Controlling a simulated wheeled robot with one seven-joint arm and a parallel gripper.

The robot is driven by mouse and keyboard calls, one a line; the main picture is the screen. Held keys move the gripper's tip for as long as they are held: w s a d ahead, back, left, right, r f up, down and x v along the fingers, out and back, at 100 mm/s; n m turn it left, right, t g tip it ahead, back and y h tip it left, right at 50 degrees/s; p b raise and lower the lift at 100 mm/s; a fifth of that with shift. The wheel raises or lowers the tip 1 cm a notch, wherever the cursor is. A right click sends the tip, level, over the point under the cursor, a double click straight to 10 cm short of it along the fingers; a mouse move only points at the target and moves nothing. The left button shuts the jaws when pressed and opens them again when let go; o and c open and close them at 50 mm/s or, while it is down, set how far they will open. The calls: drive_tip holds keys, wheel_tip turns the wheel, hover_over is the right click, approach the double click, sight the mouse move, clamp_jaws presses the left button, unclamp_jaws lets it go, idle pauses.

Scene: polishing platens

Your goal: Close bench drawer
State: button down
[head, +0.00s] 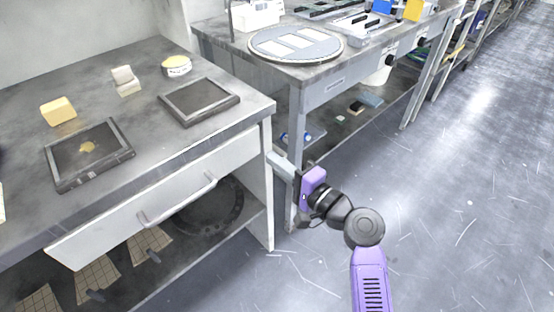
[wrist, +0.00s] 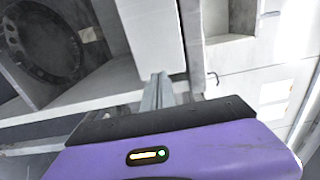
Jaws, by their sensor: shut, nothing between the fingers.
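The bench drawer (head: 120,222) is a pale grey panel with a bar handle (head: 178,203), under the dark grey top of the left bench (head: 140,148). How far the drawer stands out from the bench is hard to tell. My gripper (head: 272,157) is to the right of the drawer's right end, beside the bench's pale side panel (head: 262,195). Its fingers are together with nothing between them. In the wrist view the closed fingers (wrist: 158,88) point at a pale upright panel (wrist: 150,35); contact cannot be told.
A shelf below holds a dark ring (head: 210,208) and tan pads (head: 98,280). A second bench (head: 315,75) stands behind. The floor (head: 450,200) at right is open.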

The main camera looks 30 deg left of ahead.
drive_tip(key=d+f+t+h, duration=0.3)
drive_tip(key=d+t+h, duration=0.35)
drive_tip(key=d, duration=1.25)
drive_tip(key=s+d+f+t+h, duration=0.2)
drive_tip(key=s+d+t+h, duration=0.35)
drive_tip(key=s+d, duration=0.75)
drive_tip(key=s+d+r+n+g+h, duration=0.1)
drive_tip(key=s+d+h, duration=0.15)
drive_tip(key=s, duration=0.65)
drive_tip(key=s+d+r+n+g+h, duration=0.15)
drive_tip(key=s+d, duration=0.25)
drive_tip(key=s, duration=0.4)
drive_tip(key=s+d+r+n+g+h, duration=0.15)
drive_tip(key=s+d, duration=0.25)
drive_tip(key=s, duration=0.5)
wheel_tip(320, 180, up, 12)
drive_tip(key=p, duration=1.3)
drive_tip(key=shift+w+t, duration=0.15)
drive_tip(key=shift+t, duration=0.15)
